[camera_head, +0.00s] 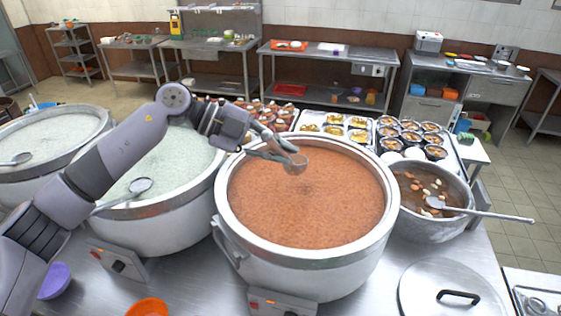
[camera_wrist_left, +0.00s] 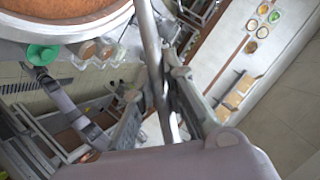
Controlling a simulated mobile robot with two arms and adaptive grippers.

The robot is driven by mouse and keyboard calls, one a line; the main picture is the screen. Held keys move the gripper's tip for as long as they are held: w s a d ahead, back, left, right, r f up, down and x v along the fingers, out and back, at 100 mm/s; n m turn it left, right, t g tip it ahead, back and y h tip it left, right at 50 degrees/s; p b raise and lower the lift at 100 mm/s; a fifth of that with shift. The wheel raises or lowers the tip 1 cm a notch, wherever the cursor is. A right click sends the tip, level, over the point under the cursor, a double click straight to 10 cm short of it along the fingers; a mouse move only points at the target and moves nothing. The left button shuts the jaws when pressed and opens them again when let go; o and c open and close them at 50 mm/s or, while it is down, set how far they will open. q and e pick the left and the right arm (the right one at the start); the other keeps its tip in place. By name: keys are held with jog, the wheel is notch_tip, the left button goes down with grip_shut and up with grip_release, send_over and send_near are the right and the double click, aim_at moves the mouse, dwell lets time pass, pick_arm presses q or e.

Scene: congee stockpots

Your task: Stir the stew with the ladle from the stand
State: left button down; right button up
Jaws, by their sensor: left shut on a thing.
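A large steel pot (camera_head: 300,272) holds orange-brown stew (camera_head: 305,205), which also shows at the top left of the left wrist view (camera_wrist_left: 60,8). My left gripper (camera_head: 268,143) is at the pot's far left rim. It is shut on the ladle, whose long metal handle (camera_wrist_left: 150,45) runs between the fingers in the left wrist view. The ladle's bowl (camera_head: 295,163) is over the far part of the stew; I cannot tell whether it touches the surface. My right gripper is out of view. I cannot make out the ladle stand.
Two big pots of white congee (camera_head: 165,165) (camera_head: 50,135) stand at left, each with a ladle. A smaller pot (camera_head: 430,226) of chunky soup with a ladle stands close at right. A lid (camera_head: 450,290) lies at front right. Trays and bowls of food (camera_head: 410,138) fill the space behind.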

pick_arm(q)
jog(key=shift+r, duration=0.85)
jog(key=shift+f+b, duration=0.15)
jog(key=shift+b, duration=0.45)
jog(key=shift+m+t+h+b, duration=0.3)
jog(key=shift+m+t+b, duration=0.3)
jog(key=shift+b, duration=0.35)
